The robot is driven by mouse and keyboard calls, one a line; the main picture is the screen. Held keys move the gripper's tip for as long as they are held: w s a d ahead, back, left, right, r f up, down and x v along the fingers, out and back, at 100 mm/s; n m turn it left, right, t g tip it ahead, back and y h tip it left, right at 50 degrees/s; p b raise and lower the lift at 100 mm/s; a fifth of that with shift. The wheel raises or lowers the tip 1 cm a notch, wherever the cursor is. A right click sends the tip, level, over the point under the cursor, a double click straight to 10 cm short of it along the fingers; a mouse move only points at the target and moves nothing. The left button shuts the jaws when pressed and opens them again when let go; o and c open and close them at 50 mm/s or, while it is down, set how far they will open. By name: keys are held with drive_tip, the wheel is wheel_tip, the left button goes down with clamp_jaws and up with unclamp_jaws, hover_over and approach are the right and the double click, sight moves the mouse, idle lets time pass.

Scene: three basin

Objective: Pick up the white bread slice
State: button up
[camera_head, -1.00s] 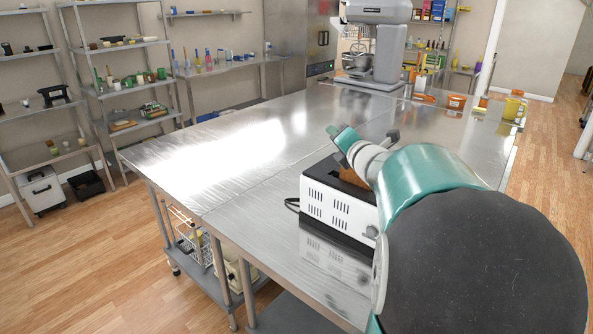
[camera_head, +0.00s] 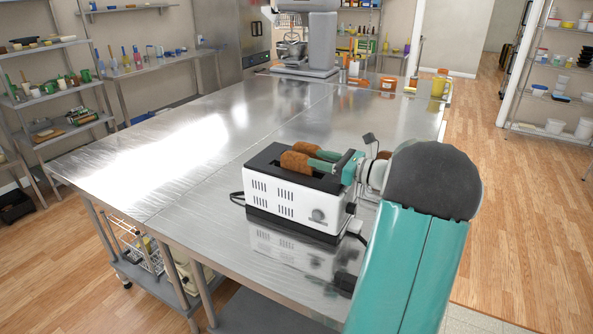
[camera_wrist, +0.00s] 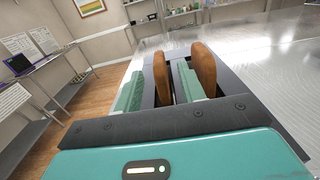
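The bread in view looks brown, not white. Two slices stand upright in the toaster (camera_head: 285,205), which is white with a dark top: a nearer slice (camera_head: 296,163) and a farther slice (camera_head: 305,148). In the wrist view the left slice (camera_wrist: 160,78) stands between the green fingers of my gripper (camera_wrist: 158,88). The right slice (camera_wrist: 203,68) is outside the right finger. A gap shows between the left finger and the left slice; the right finger is very close to it. My gripper (camera_head: 324,160) is over the toaster from the right, open. The slices' lower parts are hidden.
The toaster stands on a long steel table (camera_head: 190,150) with broad free room to its left. A grey mixer (camera_head: 307,45) stands at the far end, near orange containers (camera_head: 388,84) and a yellow mug (camera_head: 438,86). Shelves line the walls.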

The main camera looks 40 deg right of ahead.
sight(296, 153)
drive_tip(key=x, duration=0.7)
drive_tip(key=shift+w+a+f, duration=0.2)
drive_tip(key=shift+w+a, duration=0.1)
drive_tip(key=shift+w, duration=0.05)
clamp_jaws()
